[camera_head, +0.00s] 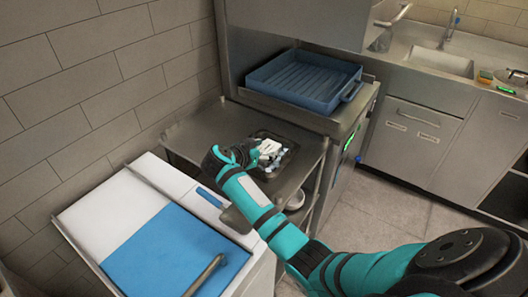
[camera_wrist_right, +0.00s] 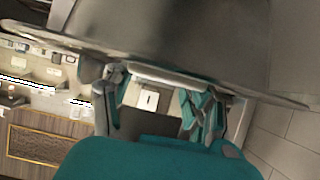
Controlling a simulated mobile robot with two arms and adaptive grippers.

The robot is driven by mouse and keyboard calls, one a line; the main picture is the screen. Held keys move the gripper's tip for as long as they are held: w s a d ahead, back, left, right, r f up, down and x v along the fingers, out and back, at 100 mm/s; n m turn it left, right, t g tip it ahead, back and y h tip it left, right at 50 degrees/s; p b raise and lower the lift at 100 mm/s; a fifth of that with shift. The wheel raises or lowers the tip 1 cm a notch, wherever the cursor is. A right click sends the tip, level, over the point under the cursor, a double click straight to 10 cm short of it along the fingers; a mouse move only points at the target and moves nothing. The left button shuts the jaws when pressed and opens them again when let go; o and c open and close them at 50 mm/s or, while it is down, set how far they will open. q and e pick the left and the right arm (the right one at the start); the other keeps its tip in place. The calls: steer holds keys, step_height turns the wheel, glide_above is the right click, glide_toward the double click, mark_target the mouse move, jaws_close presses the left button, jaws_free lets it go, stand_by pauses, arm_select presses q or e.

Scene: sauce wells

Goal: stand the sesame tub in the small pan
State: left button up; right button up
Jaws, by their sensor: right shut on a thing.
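My right gripper (camera_head: 232,154) reaches in over the metal side table, beside a dark shallow pan. In the right wrist view its two fingers (camera_wrist_right: 160,105) stand on either side of a pale thing (camera_wrist_right: 165,76) and are shut on it. Most of that thing is hidden, and I cannot tell for sure whether it is the sesame tub. The dark pan (camera_head: 291,158) holds a jumble of white and blue-grey pieces (camera_head: 268,148). I cannot make out which pan is the small pan. My left gripper does not show.
A blue rack (camera_head: 305,78) sits on the steel counter behind. Beyond the board, the metal side table (camera_head: 195,130) has bare space.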

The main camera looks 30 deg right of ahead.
steer(key=shift+d+f, duration=0.1)
steer(key=shift+f, duration=0.1)
steer(key=shift+f, duration=0.1)
steer(key=o, duration=1.3)
steer(key=shift+f, duration=0.1)
steer(key=shift+o, duration=0.6)
steer(key=shift+a+r, duration=0.25)
steer(key=shift+a, duration=0.05)
steer(key=v, duration=1.1)
steer(key=shift+s+a+b, duration=0.2)
steer(key=shift+b, duration=0.15)
